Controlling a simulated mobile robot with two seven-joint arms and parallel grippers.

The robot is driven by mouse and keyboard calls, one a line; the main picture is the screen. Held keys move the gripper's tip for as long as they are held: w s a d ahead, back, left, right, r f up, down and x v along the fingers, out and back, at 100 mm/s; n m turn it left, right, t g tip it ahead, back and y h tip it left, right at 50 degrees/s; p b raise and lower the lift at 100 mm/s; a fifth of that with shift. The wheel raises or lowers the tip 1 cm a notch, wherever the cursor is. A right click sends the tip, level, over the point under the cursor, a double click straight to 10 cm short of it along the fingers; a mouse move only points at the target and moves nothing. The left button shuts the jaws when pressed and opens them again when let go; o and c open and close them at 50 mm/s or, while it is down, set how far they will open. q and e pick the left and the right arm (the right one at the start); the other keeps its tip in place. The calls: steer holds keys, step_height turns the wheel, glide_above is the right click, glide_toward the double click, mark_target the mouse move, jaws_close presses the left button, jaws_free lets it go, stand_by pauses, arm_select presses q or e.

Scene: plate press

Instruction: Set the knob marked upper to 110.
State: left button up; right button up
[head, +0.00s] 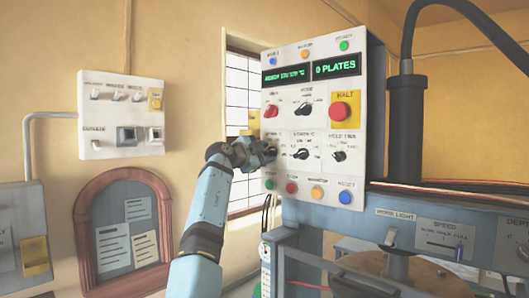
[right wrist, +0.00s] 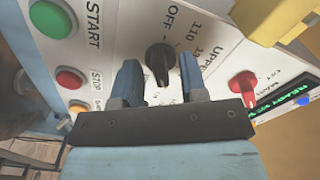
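The knob marked upper is a black knob (right wrist: 159,60) on the white control panel (right wrist: 105,55) in the right wrist view. The labels UPPER, 110 and OFF are printed beside it. Which mark it points to I cannot tell for sure. My right gripper (right wrist: 158,82) has its two blue fingers on either side of the knob, with a narrow gap visible at each side. In the head view my right gripper (head: 264,152) is at the left edge of the control panel (head: 310,120) and largely hides the knob there. My left gripper is not in view.
Near the knob are a red selector knob (head: 272,111), other black knobs (head: 301,154) and a red HALT button (head: 340,112) on yellow. Coloured buttons line the panel's bottom. A wall switch box (head: 121,115) and a notice board (head: 127,230) are to the left.

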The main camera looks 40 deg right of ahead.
steer(key=shift+d, duration=0.1)
jaws_close()
